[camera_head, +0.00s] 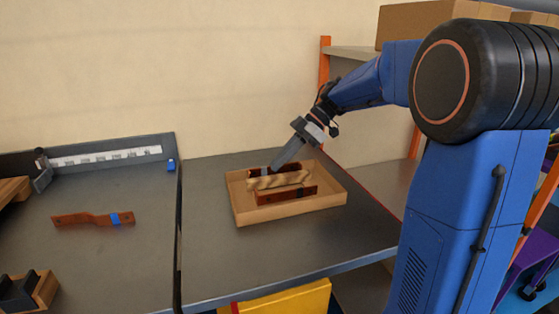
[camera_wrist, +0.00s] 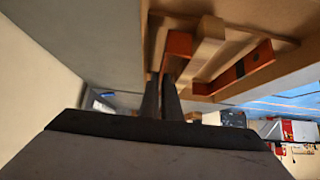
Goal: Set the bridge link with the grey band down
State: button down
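A copper-brown bridge link (camera_head: 290,168) is at the back of a shallow cardboard tray (camera_head: 240,213). My gripper (camera_head: 273,168) reaches down to it from above right. In the wrist view my fingers (camera_wrist: 161,98) are close together, with this link (camera_wrist: 178,48) between their tips. The link is in or just above the tray; I cannot tell whether it touches the bottom. A greyish patch shows at the fingertips, but I cannot tell band from finger.
A blue-banded link (camera_head: 93,219) lies on the left table by a white-scaled fence (camera_head: 105,155). The grey table around the tray is clear.

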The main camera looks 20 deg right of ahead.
jog(key=shift+f, duration=0.55)
dwell(0.4)
jog(key=c, duration=1.9)
grip_release()
jog(key=shift+v, duration=3.7)
